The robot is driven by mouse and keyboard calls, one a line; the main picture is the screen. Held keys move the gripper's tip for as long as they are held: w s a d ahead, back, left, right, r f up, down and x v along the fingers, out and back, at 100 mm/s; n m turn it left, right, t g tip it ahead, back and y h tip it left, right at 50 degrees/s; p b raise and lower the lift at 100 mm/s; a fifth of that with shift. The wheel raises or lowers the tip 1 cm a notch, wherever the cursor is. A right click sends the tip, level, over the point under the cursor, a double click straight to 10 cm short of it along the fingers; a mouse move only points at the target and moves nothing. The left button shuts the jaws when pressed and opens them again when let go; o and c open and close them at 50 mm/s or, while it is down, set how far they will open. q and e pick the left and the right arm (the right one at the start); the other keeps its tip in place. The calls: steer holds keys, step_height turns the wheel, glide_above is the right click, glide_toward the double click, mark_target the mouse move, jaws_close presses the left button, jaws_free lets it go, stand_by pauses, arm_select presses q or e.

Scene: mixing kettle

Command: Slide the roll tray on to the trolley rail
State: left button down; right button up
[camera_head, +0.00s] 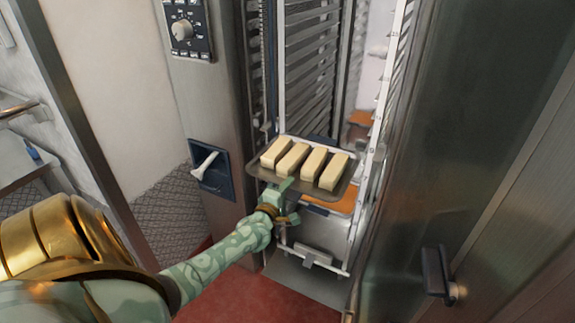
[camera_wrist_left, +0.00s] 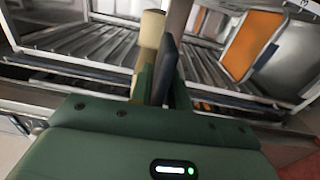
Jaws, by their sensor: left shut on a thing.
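The roll tray (camera_head: 262,175) is a shallow metal tray bearing several pale, block-shaped rolls (camera_head: 292,160). It is near the trolley opening, roughly level. My left gripper (camera_head: 281,192) is shut on the tray's near edge. In the left wrist view, the fingers (camera_wrist_left: 160,85) stand at the centre and a pale roll (camera_wrist_left: 151,30) shows beyond them. The trolley (camera_head: 310,65) is a tall rack with stacked metal rails inside the steel cabinet. The tray hides part of the rails behind it, so I cannot tell whether it touches one. My right gripper is not in view.
A white trolley post (camera_head: 385,85) stands right of the tray. An orange surface (camera_head: 345,202) lies below it. The open cabinet door (camera_head: 450,130) stands at the right. A blue latch with a white handle (camera_head: 206,167) projects at the left. Red floor lies below.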

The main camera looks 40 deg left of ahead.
mark_target(296, 178)
arm_select(q)
steer(key=shift+r, duration=0.25)
steer(key=shift+b+x, duration=0.8)
steer(key=shift+x, duration=0.55)
steer(key=shift+b+x, duration=0.85)
steer(key=shift+x, duration=0.65)
steer(key=shift+w+a, duration=0.1)
steer(key=shift+w, duration=0.2)
